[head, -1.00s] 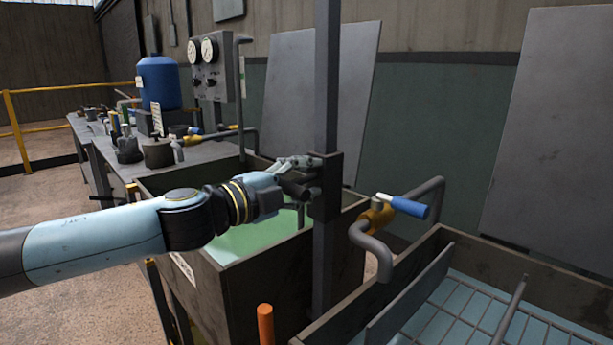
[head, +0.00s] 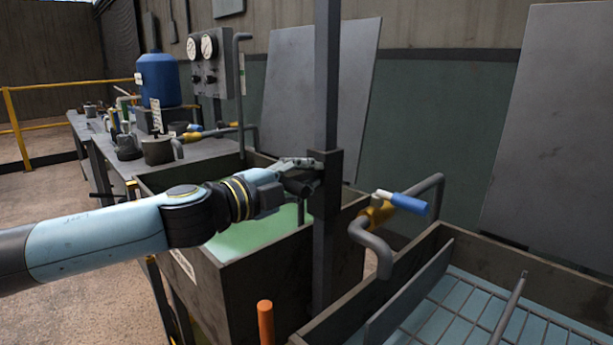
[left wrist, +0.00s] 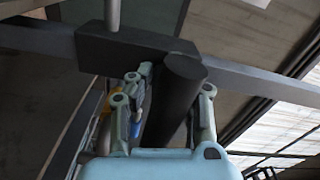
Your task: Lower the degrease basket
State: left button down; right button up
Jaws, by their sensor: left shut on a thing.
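My left gripper (head: 297,175) is shut on a dark round handle (left wrist: 178,95). The wrist view shows the handle between its fingers. The handle joins a dark slide block (head: 324,184) around an upright grey post (head: 326,75). The block also shows in the left wrist view (left wrist: 125,48). Behind and below the gripper is a dark tank (head: 285,275) with green liquid (head: 245,237). A thin rod near the block reaches down toward the liquid. I cannot make out the degrease basket itself. My right gripper is not in view.
A second tank (head: 500,262) with a wire rack (head: 475,320) stands at right. A bent pipe with a blue-handled valve (head: 405,203) is between the tanks. An orange-topped post (head: 265,322) stands in front. A bench with a blue drum (head: 158,80) is at back left.

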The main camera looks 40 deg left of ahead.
pick_arm(q)
notch_tip(320, 180, down, 4)
jog(key=b, duration=0.4)
jog(key=shift+s+f, duration=0.1)
jog(key=shift+f, duration=0.15)
jog(key=shift+r, duration=0.1)
jog(key=c, duration=1.4)
grip_release()
jog(key=shift+o, duration=0.6)
jog(key=shift+r, duration=0.1)
send_near(319, 192)
jog(key=shift+s, duration=2.55)
jog(key=shift+a, duration=0.15)
